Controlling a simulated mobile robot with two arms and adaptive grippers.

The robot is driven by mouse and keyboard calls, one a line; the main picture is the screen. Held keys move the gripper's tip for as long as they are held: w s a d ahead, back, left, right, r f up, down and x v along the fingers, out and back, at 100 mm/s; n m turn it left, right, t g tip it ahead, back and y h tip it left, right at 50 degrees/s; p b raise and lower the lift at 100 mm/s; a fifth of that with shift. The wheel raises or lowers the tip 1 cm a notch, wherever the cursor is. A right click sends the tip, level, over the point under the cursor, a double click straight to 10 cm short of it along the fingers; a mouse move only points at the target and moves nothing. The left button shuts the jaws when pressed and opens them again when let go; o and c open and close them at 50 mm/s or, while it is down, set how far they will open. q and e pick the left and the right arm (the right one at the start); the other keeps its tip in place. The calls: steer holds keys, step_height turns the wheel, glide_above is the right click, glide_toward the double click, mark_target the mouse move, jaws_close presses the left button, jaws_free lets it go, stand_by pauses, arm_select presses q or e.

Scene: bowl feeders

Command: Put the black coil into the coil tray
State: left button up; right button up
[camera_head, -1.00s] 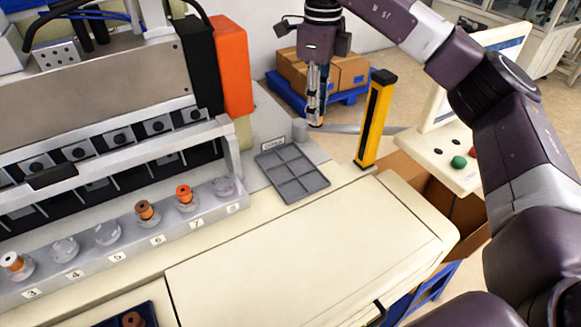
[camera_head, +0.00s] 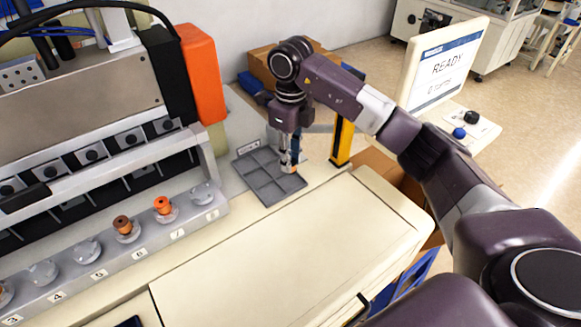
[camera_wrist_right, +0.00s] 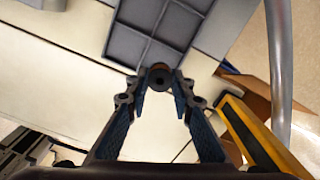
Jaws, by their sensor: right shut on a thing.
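My right gripper (camera_head: 289,168) points down over the right part of the grey coil tray (camera_head: 250,176). It is shut on a small dark coil (camera_wrist_right: 159,76) with a brownish edge, gripped between the fingertips in the right wrist view. There the coil shows against the near edge of the tray (camera_wrist_right: 125,45), whose compartments look empty where visible. The coil's height above the tray is hard to tell. In the head view the fingers mostly hide the coil. My left gripper is not in view.
A feeder rail (camera_head: 190,220) holds a brown coil (camera_head: 122,224), an orange coil (camera_head: 163,205) and several clear empty cups. A yellow post (camera_head: 342,142) stands just right of the tray. A cream cabinet top (camera_head: 270,245) lies clear in front. A screen (camera_head: 447,68) stands behind.

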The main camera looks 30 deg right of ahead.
step_height(320, 180, down, 4)
steer(key=shift+f+p, duration=0.15)
steer(key=shift+p, duration=0.55)
steer(key=shift+f, duration=0.3)
steer(key=o, duration=0.9)
steer(key=shift+o, duration=0.2)
steer(key=shift+r, duration=0.3)
step_height(320, 180, up, 4)
steer(key=shift+w+r+b, duration=0.1)
steer(key=shift+b, duration=1.15)
step_height(320, 180, up, 6)
steer(key=shift+r+b, duration=0.15)
steer(key=shift+b, duration=0.5)
steer(key=shift+r, duration=0.65)
